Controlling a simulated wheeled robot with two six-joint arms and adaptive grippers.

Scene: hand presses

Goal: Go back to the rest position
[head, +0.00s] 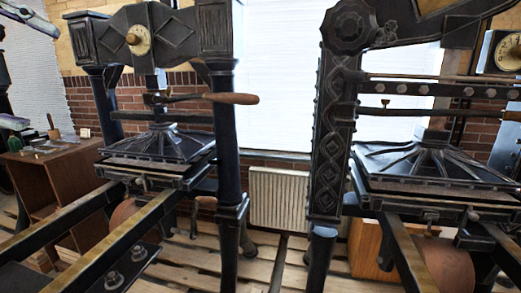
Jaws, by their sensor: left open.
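My left gripper (38,20) shows as a dark shape at the top left corner of the head view, cut off by the picture's edge. It is open, and I see nothing held in it. It stands in front of the pale window area, apart from the presses. My right gripper is not in view.
A black hand press (229,150) with a wooden-handled bar (232,98) stands at left centre. A second press (333,130) stands at right. A wooden cabinet (62,182) with small items on top is at left. A radiator (277,200) stands behind, between the presses, above plank flooring.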

